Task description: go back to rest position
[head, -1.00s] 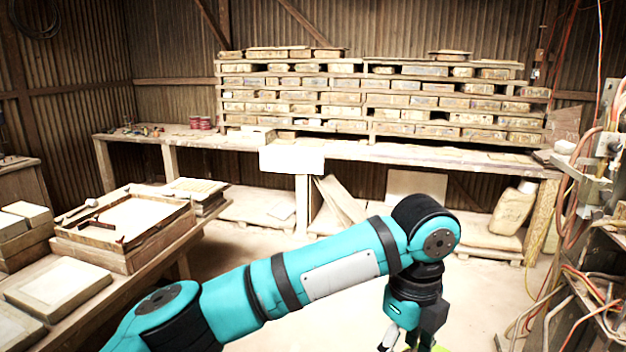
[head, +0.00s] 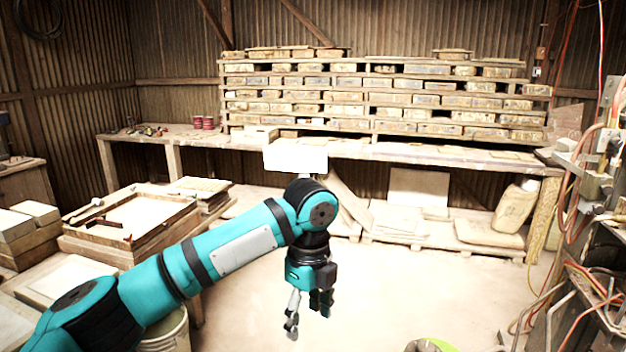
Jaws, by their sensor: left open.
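My left gripper (head: 307,312) hangs at the end of my teal left arm, pointing down. Its fingers are apart and nothing is between them. It is over the pale floor in front of the long bench. My right gripper is not in view.
A bench (head: 400,151) with stacked moulds (head: 385,98) runs along the back wall. A table with a wooden frame tray (head: 143,216) stands at left. A bucket (head: 165,333) is partly behind my arm. A green-rimmed container (head: 428,346) shows at the bottom edge. Pipes and cables (head: 590,190) crowd the right. The middle floor is open.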

